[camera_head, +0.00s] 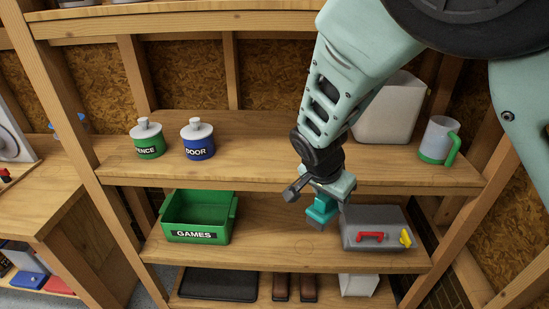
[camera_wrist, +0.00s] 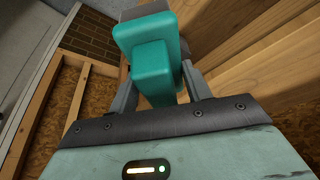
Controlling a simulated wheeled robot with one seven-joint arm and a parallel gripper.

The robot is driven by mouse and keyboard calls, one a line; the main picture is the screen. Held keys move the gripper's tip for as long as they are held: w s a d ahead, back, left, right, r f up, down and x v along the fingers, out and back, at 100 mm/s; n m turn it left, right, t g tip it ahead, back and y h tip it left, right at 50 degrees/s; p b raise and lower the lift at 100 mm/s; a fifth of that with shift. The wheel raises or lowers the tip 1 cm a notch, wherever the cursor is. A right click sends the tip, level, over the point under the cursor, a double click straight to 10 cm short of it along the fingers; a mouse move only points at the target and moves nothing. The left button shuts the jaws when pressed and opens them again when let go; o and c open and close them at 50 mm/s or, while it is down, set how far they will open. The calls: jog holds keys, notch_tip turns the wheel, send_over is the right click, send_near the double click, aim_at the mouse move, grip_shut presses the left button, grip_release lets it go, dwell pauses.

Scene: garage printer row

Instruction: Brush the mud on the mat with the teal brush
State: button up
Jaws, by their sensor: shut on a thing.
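The teal brush (camera_head: 321,211) is held in my gripper (camera_head: 328,195), in front of the middle shelf, between the green bin and the grey toolbox. In the wrist view the teal brush (camera_wrist: 155,65) sits between the two grey fingers of my gripper (camera_wrist: 160,92), which is shut on it. A greyish part shows at the brush's far end. A flat black mat (camera_head: 218,284) with a raised-looking edge lies on the bottom shelf, below and left of my gripper and apart from the brush. I cannot make out mud on it.
A green GAMES bin (camera_head: 198,216) and a grey toolbox (camera_head: 372,232) with a red handle stand on the middle shelf. Brown shoe-like things (camera_head: 295,287) lie right of the mat. Lidded jars (camera_head: 198,140) and a mug (camera_head: 437,140) stand above. The middle shelf board (camera_head: 280,245) overhangs the mat.

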jog(key=s+d+f+n+y, duration=0.1)
jog(key=d+n, duration=0.3)
jog(key=d, duration=0.6)
jog(key=s+d+f+n+t+y, duration=0.1)
jog(key=d+f+n+y, duration=0.1)
jog(key=d, duration=0.8)
jog(key=f+n, duration=0.1)
jog(key=n, duration=0.1)
jog(key=shift+d+n, duration=0.2)
jog(key=shift+n, duration=0.1)
